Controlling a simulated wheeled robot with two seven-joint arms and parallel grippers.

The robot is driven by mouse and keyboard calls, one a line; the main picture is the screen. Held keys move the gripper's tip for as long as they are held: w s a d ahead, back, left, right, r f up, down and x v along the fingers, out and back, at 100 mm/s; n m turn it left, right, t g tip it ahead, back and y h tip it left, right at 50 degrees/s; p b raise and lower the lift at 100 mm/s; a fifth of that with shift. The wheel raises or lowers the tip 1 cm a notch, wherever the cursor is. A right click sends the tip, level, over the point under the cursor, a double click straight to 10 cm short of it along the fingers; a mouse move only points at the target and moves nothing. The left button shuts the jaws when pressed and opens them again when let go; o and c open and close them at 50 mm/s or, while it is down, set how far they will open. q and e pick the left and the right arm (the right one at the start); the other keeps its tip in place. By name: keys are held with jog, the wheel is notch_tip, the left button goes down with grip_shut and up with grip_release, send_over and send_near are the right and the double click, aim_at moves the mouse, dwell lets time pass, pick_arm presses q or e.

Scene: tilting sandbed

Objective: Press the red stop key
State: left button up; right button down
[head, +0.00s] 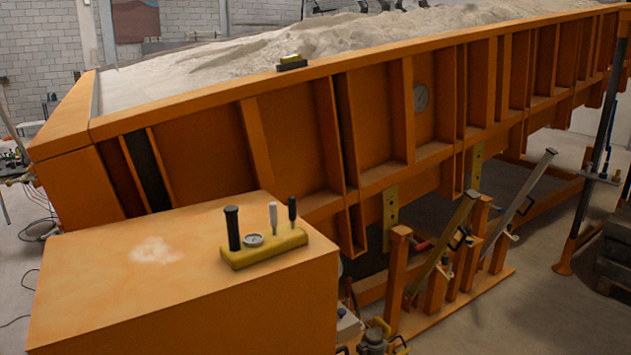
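I cannot make out a red stop key in the head view. A yellow control block (265,250) lies on top of the orange cabinet (110,265) at the lower left. It carries a thick black lever (232,228), a round gauge (253,240), a pale lever (273,217) and a smaller black lever (292,211), all roughly upright. A small grey-white box (347,326) shows beside the cabinet's right side, partly hidden; its details are too small to tell. Neither of my grippers is in view.
The big orange sandbed (290,135) stands behind the cabinet, filled with pale sand (330,40) and sloping up to the right. Slanted metal struts (524,195) and orange supports (398,270) stand right of the cabinet. The cabinet top left of the block is clear.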

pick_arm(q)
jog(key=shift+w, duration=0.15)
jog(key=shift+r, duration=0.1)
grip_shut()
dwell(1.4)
